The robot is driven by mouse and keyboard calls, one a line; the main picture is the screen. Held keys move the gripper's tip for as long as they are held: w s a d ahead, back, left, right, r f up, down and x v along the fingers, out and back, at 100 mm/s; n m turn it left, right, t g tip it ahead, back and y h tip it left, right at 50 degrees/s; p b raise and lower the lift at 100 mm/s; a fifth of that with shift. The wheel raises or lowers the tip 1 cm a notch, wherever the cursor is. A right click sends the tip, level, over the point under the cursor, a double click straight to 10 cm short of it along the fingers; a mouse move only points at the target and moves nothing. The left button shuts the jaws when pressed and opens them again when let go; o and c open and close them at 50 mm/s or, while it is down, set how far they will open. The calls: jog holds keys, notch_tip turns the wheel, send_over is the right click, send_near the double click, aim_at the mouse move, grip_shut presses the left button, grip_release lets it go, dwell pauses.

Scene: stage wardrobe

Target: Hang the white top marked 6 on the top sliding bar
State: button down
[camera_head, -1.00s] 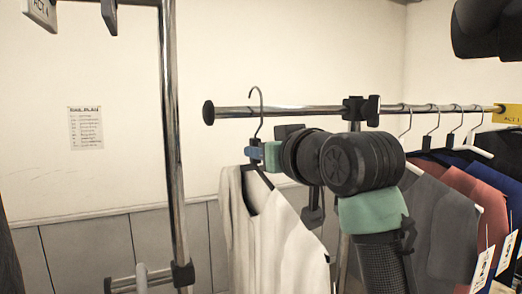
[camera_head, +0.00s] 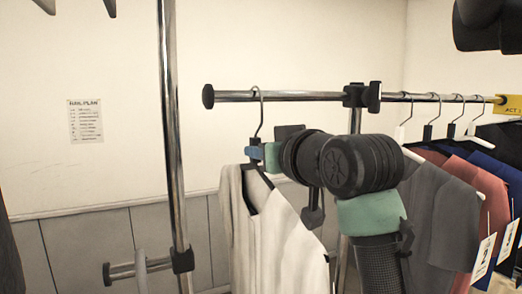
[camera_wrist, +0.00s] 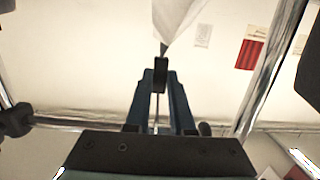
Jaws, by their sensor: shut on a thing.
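The white top (camera_head: 270,225) hangs on a dark hanger (camera_head: 248,190) below the left end of the sliding bar (camera_head: 225,96). Its marking does not show. My gripper (camera_head: 255,153) is shut on the hanger's neck just under the hook. The hook (camera_head: 258,115) stands upright, its curved top level with the bar and slightly above it in the head view. I cannot tell whether it rests on the bar or is in front of it. In the wrist view my gripper (camera_wrist: 160,95) has its blue fingers closed on the dark neck, with pale cloth beyond.
Several garments, grey (camera_head: 440,215), red (camera_head: 485,195) and blue, hang on the bar's right part near a yellow tag (camera_head: 510,104). A black clamp (camera_head: 362,95) joins bar and post. The bar's left end is free of other hangers. A chrome upright (camera_head: 172,150) stands left.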

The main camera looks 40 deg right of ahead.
jog(key=c, duration=0.7)
grip_release()
jog(key=shift+r, duration=0.1)
jog(key=shift+s, duration=0.1)
jog(key=b+v, duration=0.1)
jog(key=v, duration=1.2)
